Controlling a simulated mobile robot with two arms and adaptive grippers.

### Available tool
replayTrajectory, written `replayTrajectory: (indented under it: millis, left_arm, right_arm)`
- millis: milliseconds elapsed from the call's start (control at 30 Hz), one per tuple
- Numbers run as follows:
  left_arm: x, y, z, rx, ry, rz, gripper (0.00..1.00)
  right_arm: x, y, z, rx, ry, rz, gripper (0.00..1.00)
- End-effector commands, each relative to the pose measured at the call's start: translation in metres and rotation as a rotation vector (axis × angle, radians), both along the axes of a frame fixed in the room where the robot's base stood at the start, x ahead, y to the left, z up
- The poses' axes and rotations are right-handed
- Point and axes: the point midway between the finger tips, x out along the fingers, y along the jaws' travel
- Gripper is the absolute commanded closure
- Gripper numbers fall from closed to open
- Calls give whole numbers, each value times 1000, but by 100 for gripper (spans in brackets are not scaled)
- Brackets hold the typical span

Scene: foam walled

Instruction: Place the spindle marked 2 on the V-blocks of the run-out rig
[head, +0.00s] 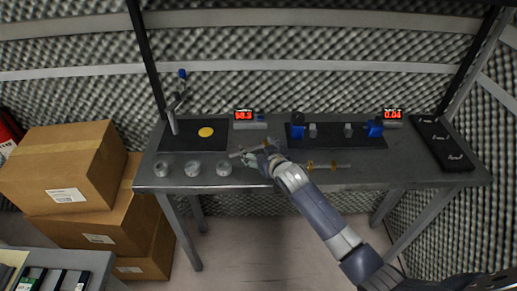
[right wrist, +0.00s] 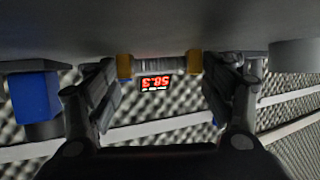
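One spindle (head: 235,154), grey-shafted, lies near the front middle of the bench, partly hidden by my right gripper (head: 264,156). In the right wrist view, which is upside down, a grey shaft with two brass collars (right wrist: 158,64) shows beyond the fingers of my right gripper (right wrist: 160,95). The fingers are spread apart and I see nothing clamped between them. A second spindle with brass collars (head: 342,166) lies right of the gripper. No number is readable on either. The run-out rig (head: 335,142) has two grey V-blocks (head: 330,130), both empty. My left gripper is out of view.
A black mat (head: 220,145) with a stand and a yellow disc is at left. Several grey cylinders (head: 192,168) stand along the front left edge. Two red displays (head: 244,115) stand at the back. A black labelled tray (head: 438,140) is at right. Cardboard boxes (head: 65,165) are left of the bench.

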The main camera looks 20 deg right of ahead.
Motion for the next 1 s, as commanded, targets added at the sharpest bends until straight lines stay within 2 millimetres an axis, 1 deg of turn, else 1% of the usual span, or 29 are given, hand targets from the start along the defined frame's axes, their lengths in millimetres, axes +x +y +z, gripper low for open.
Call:
replayTrajectory:
  millis: [33, 67, 100, 433, 567, 667, 767, 1000]
  left_arm:
    - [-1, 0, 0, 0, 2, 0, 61]
    - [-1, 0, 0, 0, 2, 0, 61]
    - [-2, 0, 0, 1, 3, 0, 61]
    - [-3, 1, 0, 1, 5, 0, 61]
    - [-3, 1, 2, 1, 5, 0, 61]
    - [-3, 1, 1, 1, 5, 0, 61]
    - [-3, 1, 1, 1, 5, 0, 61]
    - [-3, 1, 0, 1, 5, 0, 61]
  right_arm:
    - [0, 0, 0, 0, 1, 0, 14]
    - [0, 0, 0, 0, 2, 0, 7]
    - [0, 0, -1, 0, 2, 0, 5]
    - [0, 0, 0, -1, 2, -1, 5]
    - [-1, 0, 4, -1, 2, -1, 5]
    - [-7, -1, 5, 0, 1, -1, 5]
    - [-18, -3, 9, -1, 2, -1, 5]
    - [-52, -7, 23, -1, 2, -1, 5]
